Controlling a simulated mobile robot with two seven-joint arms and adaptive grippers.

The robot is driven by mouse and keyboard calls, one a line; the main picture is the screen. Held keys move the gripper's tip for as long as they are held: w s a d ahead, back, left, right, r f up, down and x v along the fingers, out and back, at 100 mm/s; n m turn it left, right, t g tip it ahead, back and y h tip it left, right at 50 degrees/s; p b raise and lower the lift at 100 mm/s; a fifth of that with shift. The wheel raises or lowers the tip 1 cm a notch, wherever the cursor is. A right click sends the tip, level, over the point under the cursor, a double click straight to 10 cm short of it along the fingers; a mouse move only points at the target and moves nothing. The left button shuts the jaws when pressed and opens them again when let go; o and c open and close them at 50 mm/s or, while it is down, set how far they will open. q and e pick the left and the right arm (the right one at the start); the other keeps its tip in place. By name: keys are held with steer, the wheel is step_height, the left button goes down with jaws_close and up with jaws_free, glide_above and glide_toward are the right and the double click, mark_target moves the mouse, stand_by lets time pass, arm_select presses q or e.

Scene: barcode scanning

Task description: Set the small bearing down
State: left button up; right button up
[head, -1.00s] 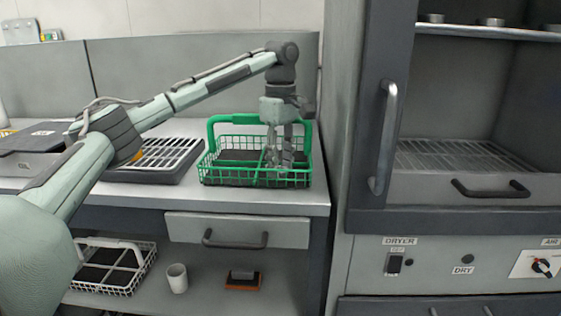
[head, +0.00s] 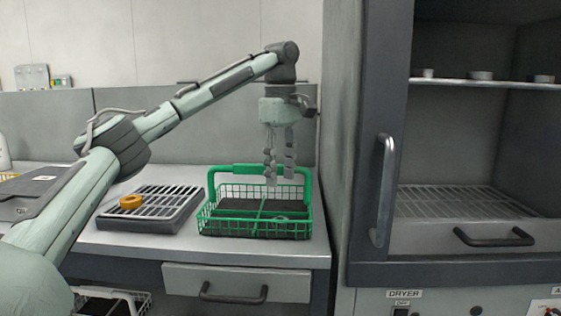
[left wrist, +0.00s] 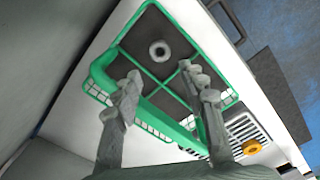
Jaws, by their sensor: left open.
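The small bearing (left wrist: 159,50), a pale metal ring with a dark hole, lies flat on the dark floor of one compartment of the green basket (left wrist: 98,72). In the head view, the green wire basket (head: 212,222) stands on the counter with green dividers inside; the bearing shows only faintly in its right half. My left gripper (head: 279,178) hangs above the basket, fingers apart and pointing down, holding nothing. In the left wrist view its fingertips (left wrist: 163,80) are spread, and the bearing lies beyond them, clear of both. My right gripper is out of view.
An orange ring (head: 131,201) lies on a grey slatted rack (head: 172,217) left of the basket. The dryer cabinet (head: 346,150) stands close on the right, with a shelf (head: 450,82) holding small metal parts. A white basket (head: 139,302) sits below the counter.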

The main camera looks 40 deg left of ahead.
arm_select(q)
steer(key=shift+r, duration=1.1)
stand_by(0.7)
